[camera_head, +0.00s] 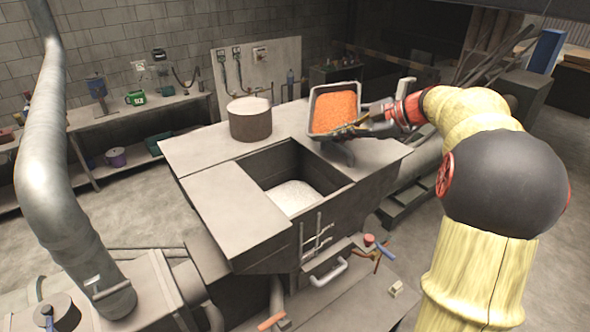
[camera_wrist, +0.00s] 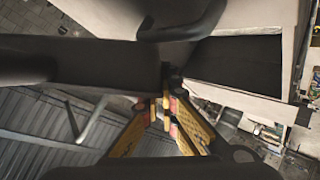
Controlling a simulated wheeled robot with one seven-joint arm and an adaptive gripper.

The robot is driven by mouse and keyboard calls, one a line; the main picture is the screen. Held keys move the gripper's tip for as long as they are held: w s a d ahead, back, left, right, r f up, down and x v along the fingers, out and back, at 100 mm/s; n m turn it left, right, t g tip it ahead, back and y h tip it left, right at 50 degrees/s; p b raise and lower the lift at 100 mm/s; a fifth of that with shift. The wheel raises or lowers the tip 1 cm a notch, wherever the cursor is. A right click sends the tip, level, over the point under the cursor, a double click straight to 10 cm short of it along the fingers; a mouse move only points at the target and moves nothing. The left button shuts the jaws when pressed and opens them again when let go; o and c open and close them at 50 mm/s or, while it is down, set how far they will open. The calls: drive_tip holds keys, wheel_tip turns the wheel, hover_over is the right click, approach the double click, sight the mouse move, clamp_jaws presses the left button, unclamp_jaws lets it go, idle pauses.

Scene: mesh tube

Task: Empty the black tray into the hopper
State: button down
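The black tray (camera_head: 312,104) is above the right part of the hopper's top, tilted so that its inside faces the head camera. Orange loose material (camera_head: 335,112) fills its inside. My gripper (camera_head: 352,130) is at the tray's lower right edge and appears shut on it; the exact contact is hard to see. In the wrist view the yellow fingers of my gripper (camera_wrist: 168,103) come together against a dark shape. The hopper (camera_head: 232,215) is a large box with a square opening to the left of and below the tray. Pale material (camera_head: 293,196) lies inside the opening.
A dark cylinder with a pale top (camera_head: 250,122) stands on the hopper's top behind the opening. A thick metal duct (camera_head: 55,170) rises at the left. Handles and valves (camera_head: 325,270) stick out at the hopper's front. A workbench (camera_head: 135,120) stands along the wall.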

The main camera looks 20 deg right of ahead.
drive_tip(key=shift+s+a+f+n+t+h, duration=0.15)
drive_tip(key=shift+a+f+n+h, duration=0.1)
drive_tip(key=shift+a, duration=0.15)
drive_tip(key=shift+s+a+f+n+t+h, duration=0.1)
drive_tip(key=shift+s+a+n+h, duration=0.1)
drive_tip(key=shift+a+h, duration=0.15)
drive_tip(key=shift+s+a+f+n+t+h, duration=0.15)
drive_tip(key=shift+a+f+n+h, duration=0.1)
drive_tip(key=shift+a, duration=0.15)
drive_tip(key=shift+s+a+f+n+t+h, duration=0.15)
drive_tip(key=shift+a+f+n+t+h, duration=0.15)
drive_tip(key=shift+f+n+h, duration=0.25)
drive_tip(key=shift+s+a+f+n+t+h, duration=0.15)
drive_tip(key=shift+a+f+n+t+h, duration=0.05)
drive_tip(key=shift+a+f+n+h, duration=0.25)
idle(3.2)
drive_tip(key=shift+a+f+n+h+b, duration=0.1)
drive_tip(key=shift+f+n+h+b, duration=0.25)
drive_tip(key=shift+b, duration=0.3)
drive_tip(key=b, duration=0.3)
drive_tip(key=n+t+h+b, duration=0.1)
drive_tip(key=b, duration=0.1)
drive_tip(key=shift+s+a+b, duration=0.2)
drive_tip(key=shift+a+b, duration=0.1)
drive_tip(key=shift+b, duration=0.1)
drive_tip(key=shift+s+a+r+h, duration=0.2)
drive_tip(key=shift+a+h, duration=0.1)
drive_tip(key=shift+a, duration=0.1)
